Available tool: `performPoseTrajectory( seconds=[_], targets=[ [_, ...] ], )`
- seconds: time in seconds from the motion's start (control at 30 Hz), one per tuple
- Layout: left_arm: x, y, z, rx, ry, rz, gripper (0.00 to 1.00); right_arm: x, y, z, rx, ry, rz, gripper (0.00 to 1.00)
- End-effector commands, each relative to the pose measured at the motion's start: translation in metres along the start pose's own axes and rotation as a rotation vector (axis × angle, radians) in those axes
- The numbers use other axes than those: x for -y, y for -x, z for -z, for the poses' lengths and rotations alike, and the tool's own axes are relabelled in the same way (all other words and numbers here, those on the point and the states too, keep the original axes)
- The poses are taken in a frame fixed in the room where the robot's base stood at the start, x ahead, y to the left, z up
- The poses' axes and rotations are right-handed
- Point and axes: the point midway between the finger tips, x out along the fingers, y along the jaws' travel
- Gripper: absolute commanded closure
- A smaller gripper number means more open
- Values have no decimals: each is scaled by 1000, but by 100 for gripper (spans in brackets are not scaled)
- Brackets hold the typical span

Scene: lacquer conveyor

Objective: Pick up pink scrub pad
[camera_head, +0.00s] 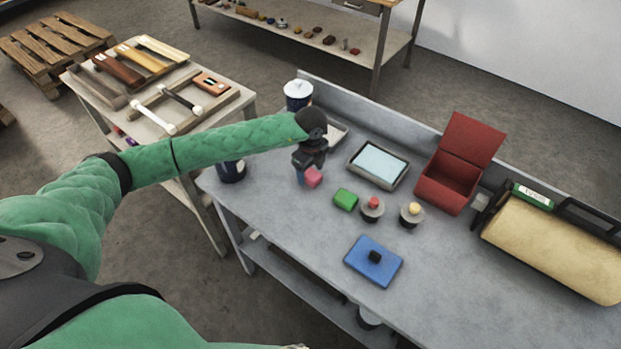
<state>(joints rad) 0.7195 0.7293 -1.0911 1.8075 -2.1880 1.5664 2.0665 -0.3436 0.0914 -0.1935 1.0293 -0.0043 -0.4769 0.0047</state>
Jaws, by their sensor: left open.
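The pink scrub pad (314,178) lies on the grey bench (300,215) near its left end. My left gripper (306,174) is open and points down right at the pad. Its fingers hide part of the pad's far and left side. I cannot tell whether the fingers touch it. My right gripper is not in view.
A green block (346,199) and two small pots with red (372,207) and yellow (412,214) tops stand to the right. Behind are a tray (378,165) and an open red box (450,185). A blue lid-like plate (373,262) lies in front. A dark can (232,171) stands left.

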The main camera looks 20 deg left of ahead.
Motion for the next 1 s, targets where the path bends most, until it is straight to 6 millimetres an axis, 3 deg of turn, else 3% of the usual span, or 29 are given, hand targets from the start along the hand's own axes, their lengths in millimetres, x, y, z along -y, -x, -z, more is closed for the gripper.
performPoseTrajectory(
  seconds=[0.13,0.4,0.67,1.0],
  targets=[
    [0,-15,0,0,1,-1,34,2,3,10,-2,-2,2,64],
    [0,-16,0,-1,0,0,34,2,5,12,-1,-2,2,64],
    [0,-16,0,-1,0,0,81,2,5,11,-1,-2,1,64],
    [0,-11,0,-1,0,1,81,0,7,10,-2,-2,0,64]
  ],
)
